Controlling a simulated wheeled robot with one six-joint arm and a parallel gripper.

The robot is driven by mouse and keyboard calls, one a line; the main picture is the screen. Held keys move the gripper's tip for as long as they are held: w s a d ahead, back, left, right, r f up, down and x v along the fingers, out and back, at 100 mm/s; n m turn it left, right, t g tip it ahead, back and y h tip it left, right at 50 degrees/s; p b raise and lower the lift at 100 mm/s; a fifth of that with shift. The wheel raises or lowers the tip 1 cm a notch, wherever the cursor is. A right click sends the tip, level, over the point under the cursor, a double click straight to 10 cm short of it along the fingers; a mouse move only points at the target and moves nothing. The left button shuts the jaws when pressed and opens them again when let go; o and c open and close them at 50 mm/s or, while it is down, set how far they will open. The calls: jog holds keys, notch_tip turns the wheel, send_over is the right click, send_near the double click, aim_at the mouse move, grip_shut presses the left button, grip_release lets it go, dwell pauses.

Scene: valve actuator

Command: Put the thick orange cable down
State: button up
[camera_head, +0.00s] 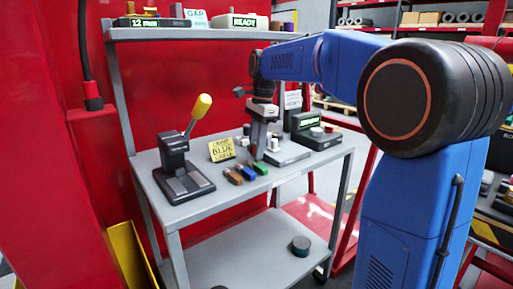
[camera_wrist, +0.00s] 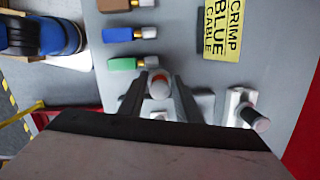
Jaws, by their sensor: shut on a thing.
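The rest of that cable is hidden. In the head view my gripper (camera_head: 258,152) points down, low over the grey table (camera_head: 205,205); I cannot tell whether the cable touches the top. Green (camera_wrist: 122,64), blue (camera_wrist: 118,34) and brown (camera_wrist: 115,5) short cables lie in a row beside it, with gold and white ends.
A yellow "CRIMP BLUE CABLE" sign (camera_head: 221,149) stands behind the cables. A lever press (camera_head: 175,160) with a yellow handle stands at the left. A grey fixture (camera_head: 287,154) and a display box (camera_head: 315,132) stand to the right. The table's front strip is clear.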

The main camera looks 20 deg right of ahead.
jog(key=shift+f, duration=0.1)
jog(key=o, duration=1.2)
jog(key=shift+c, duration=0.2)
notch_tip(320, 180, up, 12)
jog(key=d, duration=0.1)
jog(key=shift+d, duration=0.2)
